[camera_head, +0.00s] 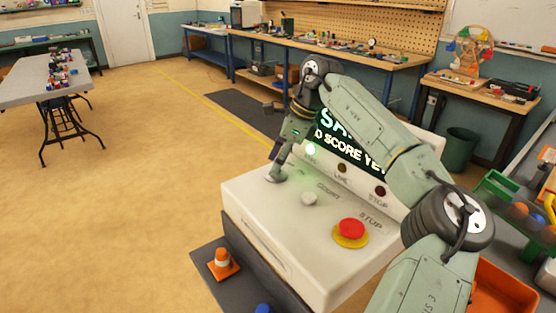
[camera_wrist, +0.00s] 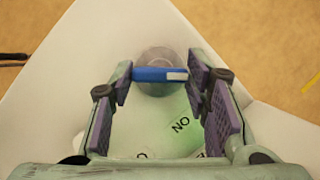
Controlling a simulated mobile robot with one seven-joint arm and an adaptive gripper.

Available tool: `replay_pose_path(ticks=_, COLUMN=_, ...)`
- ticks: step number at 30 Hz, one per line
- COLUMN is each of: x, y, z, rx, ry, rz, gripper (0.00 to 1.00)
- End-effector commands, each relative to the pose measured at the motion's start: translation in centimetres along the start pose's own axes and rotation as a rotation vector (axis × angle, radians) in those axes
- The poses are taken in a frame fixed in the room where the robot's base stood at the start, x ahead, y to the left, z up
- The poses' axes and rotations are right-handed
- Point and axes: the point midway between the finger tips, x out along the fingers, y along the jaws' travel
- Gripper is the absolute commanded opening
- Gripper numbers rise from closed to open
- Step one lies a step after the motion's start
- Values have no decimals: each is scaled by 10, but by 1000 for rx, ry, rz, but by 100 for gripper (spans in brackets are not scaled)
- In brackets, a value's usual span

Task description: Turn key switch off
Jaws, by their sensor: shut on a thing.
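The key switch shows in the wrist view as a round grey plate with a blue key bar (camera_wrist: 158,74) that has a pale right end. The bar lies crosswise, and printed letters reading "NO" are below it. My gripper (camera_wrist: 160,76) has its two purple-padded fingers on either side of the bar, shut on its ends. In the head view my gripper (camera_head: 276,172) reaches down to the far left corner of the white console (camera_head: 250,215). There the switch's round base (camera_head: 276,178) shows, and the key is hidden by the fingers.
The console also carries a pale round button (camera_head: 309,199) and a red stop button (camera_head: 351,229) on a yellow ring. A lit green lamp (camera_head: 310,150) and a display (camera_head: 350,147) are behind. An orange cone (camera_head: 222,264) stands in front at left.

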Motion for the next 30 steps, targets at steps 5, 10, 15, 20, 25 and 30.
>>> replay_pose_path(ticks=5, x=0, y=0, z=0, rx=-3, ry=0, rz=-1, gripper=15)
replay_pose_path(ticks=10, x=0, y=0, z=0, rx=-3, ry=1, rz=-1, gripper=46)
replay_pose_path(ticks=15, x=0, y=0, z=0, rx=-2, ry=1, rz=-1, gripper=57)
replay_pose_path(ticks=20, x=0, y=0, z=0, rx=-1, ry=1, rz=0, gripper=63)
replay_pose_path(ticks=25, x=0, y=0, z=0, rx=-1, ry=1, rz=0, gripper=63)
replay_pose_path(ticks=30, x=-8, y=0, z=0, rx=-1, ry=2, rz=-2, gripper=63)
